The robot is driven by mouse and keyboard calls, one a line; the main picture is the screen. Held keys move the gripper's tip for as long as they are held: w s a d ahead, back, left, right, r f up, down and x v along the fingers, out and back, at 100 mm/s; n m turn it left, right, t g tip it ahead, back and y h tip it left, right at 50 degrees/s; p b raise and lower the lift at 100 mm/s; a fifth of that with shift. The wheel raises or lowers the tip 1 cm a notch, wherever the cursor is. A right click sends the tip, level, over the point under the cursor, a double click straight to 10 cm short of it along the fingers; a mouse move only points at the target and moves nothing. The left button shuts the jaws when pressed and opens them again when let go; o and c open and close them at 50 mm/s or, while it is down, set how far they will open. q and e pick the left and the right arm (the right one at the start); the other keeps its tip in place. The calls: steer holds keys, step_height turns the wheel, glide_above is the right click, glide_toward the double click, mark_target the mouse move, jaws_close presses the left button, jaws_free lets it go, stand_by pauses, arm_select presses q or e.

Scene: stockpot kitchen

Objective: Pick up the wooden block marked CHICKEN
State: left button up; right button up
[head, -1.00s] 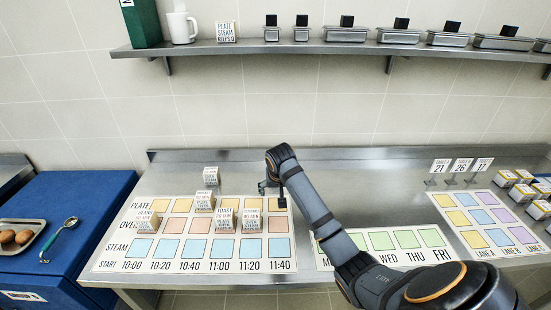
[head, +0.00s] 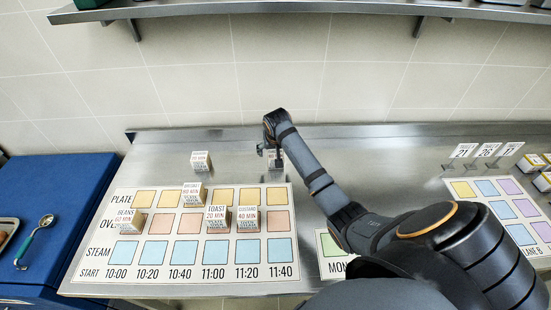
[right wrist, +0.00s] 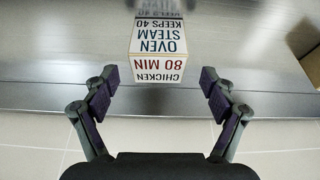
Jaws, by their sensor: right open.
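The wooden block marked CHICKEN (right wrist: 158,55) stands on the steel counter in the right wrist view, its label upside down, reading 80 MIN, OVEN, STEAM. It lies ahead of my right gripper (right wrist: 158,82), between the lines of the two fingers. The fingers are spread open and nothing is held. In the head view my right gripper (head: 270,152) is over the counter behind the board, with a block (head: 277,160) partly hidden behind it. My left gripper is not in view.
A printed board (head: 185,258) carries several labelled blocks, such as TOAST (head: 216,219) and BEANS (head: 128,221). Another block (head: 201,161) stands behind it to the left of my gripper. A steel shelf (head: 300,8) crosses above.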

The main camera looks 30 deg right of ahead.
mark_target(275, 156)
steer(key=shift+s+f+p, duration=0.1)
steer(key=shift+f+p, duration=0.25)
steer(key=shift+f, duration=0.1)
steer(key=x, duration=0.3)
steer(key=shift+f+p, duration=0.3)
steer(key=shift+f, duration=0.35)
steer(key=shift+r, duration=0.1)
steer(key=c, duration=0.5)
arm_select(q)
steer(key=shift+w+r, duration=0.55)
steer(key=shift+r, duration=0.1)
arm_select(e)
steer(key=c, duration=0.8)
steer(key=shift+c, duration=0.2)
